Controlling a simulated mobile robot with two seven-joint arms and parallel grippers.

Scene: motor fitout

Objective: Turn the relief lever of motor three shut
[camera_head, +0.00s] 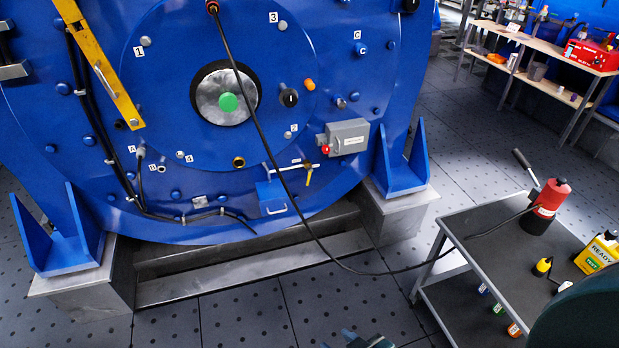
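A big blue round machine (215,185) fills the left and middle. Its face carries number tags, including 1, 2, 3 and 4. Low on the face, a small yellow lever (308,177) hangs down from a thin fitting with a white handle, left of a grey box (346,137). I cannot read its tag or tell for sure that this is the relief lever of motor three. My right gripper (362,341) shows only in part at the bottom edge, well below the machine and apart from it. Its fingers are too cut off to judge. My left gripper is not visible.
A black hose (312,228) runs from the machine's top to a red hand pump (548,199) on a grey cart (480,222). A yellow READY can (597,254) stands there too. Workbenches (540,53) are at the back right. Floor left of the cart is clear.

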